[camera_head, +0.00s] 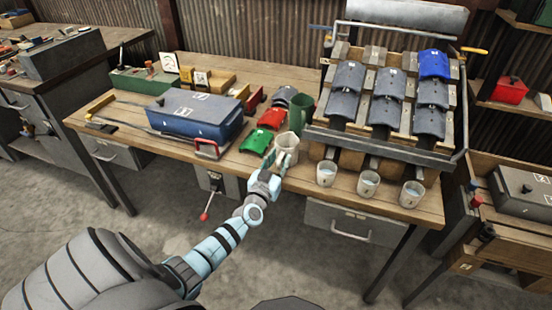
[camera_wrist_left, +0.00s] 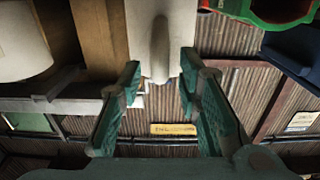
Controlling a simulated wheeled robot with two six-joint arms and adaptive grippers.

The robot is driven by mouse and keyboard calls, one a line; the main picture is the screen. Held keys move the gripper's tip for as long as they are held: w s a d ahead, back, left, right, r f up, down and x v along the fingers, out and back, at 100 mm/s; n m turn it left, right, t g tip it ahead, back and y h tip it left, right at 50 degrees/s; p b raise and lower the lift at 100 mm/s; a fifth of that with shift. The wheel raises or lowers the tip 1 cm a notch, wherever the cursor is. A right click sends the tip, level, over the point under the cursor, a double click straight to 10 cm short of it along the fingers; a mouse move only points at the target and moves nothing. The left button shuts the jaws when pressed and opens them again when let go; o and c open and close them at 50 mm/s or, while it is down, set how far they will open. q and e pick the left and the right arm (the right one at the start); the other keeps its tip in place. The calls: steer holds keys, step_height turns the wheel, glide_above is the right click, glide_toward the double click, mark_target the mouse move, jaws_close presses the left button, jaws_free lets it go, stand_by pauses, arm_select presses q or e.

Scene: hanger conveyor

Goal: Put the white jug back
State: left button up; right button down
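The white jug (camera_head: 288,146) stands upright near the front edge of the wooden workbench, in front of a green jug (camera_head: 301,108). My left gripper (camera_head: 275,171) reaches it from the front, low on its near side. In the left wrist view the white jug (camera_wrist_left: 142,30) fills the top middle, with its handle (camera_wrist_left: 160,50) pointing between the fingertips. The left gripper (camera_wrist_left: 160,66) is open, with a gap on both sides of the handle; I cannot tell whether it touches. My right gripper is not in view.
Three white cups, the nearest to the jug at its right (camera_head: 326,173), stand along the front edge below a sloped rack (camera_head: 380,148) of grey pieces. Green (camera_head: 257,141) and red (camera_head: 272,118) pieces lie left of the jug, beside a blue case (camera_head: 195,115).

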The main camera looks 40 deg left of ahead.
arm_select(q)
steer(key=shift+s+d+r, duration=0.15)
steer(key=shift+s, duration=0.2)
steer(key=p+v, duration=0.4)
steer(key=v, duration=0.7)
steer(key=s+d+f+m+g+h, duration=0.15)
steer(key=s+f, duration=0.25)
steer(key=f, duration=0.4)
steer(key=s+d+f+g+h, duration=0.1)
steer(key=s+d+f+g, duration=0.25)
steer(key=f, duration=0.45)
steer(key=s+d+f+m+g+h, duration=0.1)
steer(key=s+f+g, duration=0.1)
steer(key=s+f, duration=0.45)
steer(key=s+d+f+g, duration=0.1)
steer(key=s+f+g, duration=0.2)
steer(key=s, duration=0.5)
steer(key=s+d+f+m+g+h, duration=0.1)
steer(key=s+d+f+g, duration=0.1)
steer(key=s+f, duration=0.4)
steer(key=s+d+f+g, duration=0.2)
steer(key=s+f+g, duration=0.2)
steer(key=s, duration=0.6)
steer(key=shift+f, duration=0.5)
steer(key=shift+d+m, duration=0.1)
steer(key=shift+m, duration=0.15)
